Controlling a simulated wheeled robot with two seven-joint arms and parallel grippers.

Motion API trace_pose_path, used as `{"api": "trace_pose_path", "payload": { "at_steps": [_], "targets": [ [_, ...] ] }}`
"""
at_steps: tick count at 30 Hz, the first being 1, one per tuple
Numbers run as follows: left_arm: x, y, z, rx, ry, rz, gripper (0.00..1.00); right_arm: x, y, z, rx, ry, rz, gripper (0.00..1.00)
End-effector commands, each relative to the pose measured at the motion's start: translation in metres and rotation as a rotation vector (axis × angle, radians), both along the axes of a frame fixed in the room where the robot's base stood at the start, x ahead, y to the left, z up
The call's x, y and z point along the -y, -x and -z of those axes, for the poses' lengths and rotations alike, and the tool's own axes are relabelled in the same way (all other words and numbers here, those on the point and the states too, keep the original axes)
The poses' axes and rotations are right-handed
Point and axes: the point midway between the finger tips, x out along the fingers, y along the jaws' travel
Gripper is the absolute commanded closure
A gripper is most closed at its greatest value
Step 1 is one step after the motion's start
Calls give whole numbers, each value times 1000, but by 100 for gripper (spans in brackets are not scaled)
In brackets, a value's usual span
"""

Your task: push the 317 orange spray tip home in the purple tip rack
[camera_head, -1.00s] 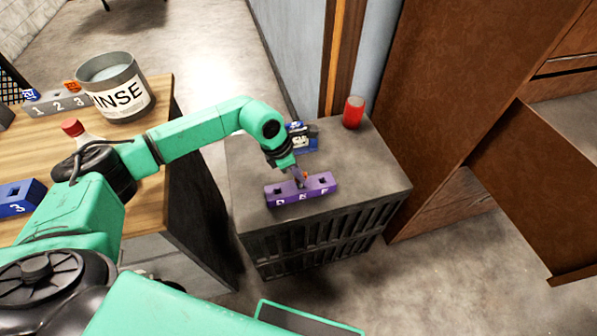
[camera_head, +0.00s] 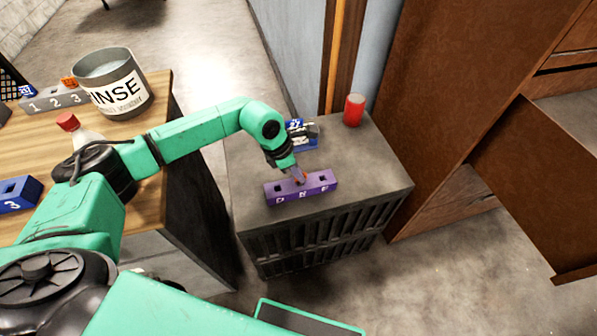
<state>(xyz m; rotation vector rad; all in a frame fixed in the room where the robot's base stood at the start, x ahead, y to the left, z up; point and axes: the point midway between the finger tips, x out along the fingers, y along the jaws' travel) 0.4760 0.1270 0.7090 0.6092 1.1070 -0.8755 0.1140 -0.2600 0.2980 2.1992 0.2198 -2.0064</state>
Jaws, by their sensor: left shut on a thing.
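The purple tip rack (camera_head: 322,188) lies near the front edge of the dark cabinet top, with white marks on its front face. A square hole shows toward each end of it. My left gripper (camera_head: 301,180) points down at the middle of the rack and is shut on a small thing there. A little orange, likely the spray tip (camera_head: 303,180), shows at its fingertips. The fingers hide most of the tip, and I cannot tell how deep it sits. My right gripper is not in view.
Behind my left gripper is a blue block (camera_head: 303,145) with a dark item on it. A red cylinder (camera_head: 354,110) stands at the cabinet's back. The wooden bench holds a RINSE bucket (camera_head: 122,93), a grey numbered rack (camera_head: 48,103), a blue rack (camera_head: 18,195) and a red-capped bottle (camera_head: 68,122).

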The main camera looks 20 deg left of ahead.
Motion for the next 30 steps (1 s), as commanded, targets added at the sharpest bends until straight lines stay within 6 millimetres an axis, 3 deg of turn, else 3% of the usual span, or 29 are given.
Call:
{"api": "trace_pose_path", "payload": {
  "at_steps": [12,13,15,22,24,30],
  "targets": [
    [0,0,12,0,0,0,100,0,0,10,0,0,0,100],
    [0,0,11,1,1,0,80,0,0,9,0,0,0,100],
    [0,0,10,0,0,0,53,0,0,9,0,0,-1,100],
    [0,0,10,0,0,0,53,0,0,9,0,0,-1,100],
    [0,0,10,0,0,0,33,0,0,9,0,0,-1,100],
    [0,0,10,0,0,0,33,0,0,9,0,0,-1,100]
  ]
}}
